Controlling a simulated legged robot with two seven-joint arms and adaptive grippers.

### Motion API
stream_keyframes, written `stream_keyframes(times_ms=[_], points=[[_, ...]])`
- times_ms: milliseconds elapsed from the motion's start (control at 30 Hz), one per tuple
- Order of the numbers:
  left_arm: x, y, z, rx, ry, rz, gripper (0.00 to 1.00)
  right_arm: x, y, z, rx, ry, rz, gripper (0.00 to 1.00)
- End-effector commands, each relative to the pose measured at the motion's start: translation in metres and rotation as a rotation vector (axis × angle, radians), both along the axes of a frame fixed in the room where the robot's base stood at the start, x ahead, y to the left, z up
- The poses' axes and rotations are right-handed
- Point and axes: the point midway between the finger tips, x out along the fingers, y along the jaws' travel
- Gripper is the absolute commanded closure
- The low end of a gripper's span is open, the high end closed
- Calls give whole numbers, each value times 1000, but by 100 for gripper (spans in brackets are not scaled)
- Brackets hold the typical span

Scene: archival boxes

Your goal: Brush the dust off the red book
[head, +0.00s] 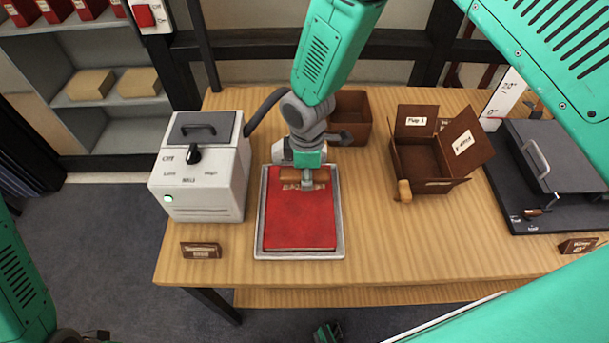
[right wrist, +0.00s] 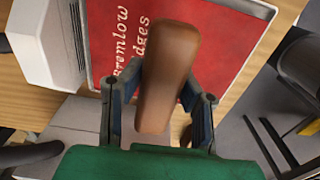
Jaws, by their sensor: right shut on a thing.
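The red book (head: 300,222) lies flat in a shallow grey tray (head: 260,240) on the wooden table. In the right wrist view, the book (right wrist: 235,50) shows pale title lettering, partly covered. My right gripper (head: 306,184) is over the far part of the book. It is shut on a brush with a brown wooden handle (right wrist: 168,70), held crosswise between the fingers. In the head view the brush (head: 321,174) lies low over the book's far end; I cannot tell whether it touches the cover. Dust cannot be made out. My left gripper is not clearly in view.
A white machine (head: 205,205) with a grey hose stands left of the tray. A brown box (head: 351,106) is behind it. An open brown box with flaps (head: 418,160) and a dark press-like device (head: 555,150) are to the right. Small label stands (head: 201,250) sit near the front edge.

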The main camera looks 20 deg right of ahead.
Motion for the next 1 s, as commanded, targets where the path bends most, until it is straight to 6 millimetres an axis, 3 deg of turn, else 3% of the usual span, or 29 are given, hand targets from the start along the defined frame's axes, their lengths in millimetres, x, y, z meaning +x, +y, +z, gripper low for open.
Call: stream_keyframes(times_ms=[300, 1000], points=[[0, 0, 23, 0, 1, 0, 34, -1, 1, 28, -2, 1, -4, 100], [0, 0, 23, 0, 1, 0, 34, -1, 1, 29, -1, 0, -5, 100]])
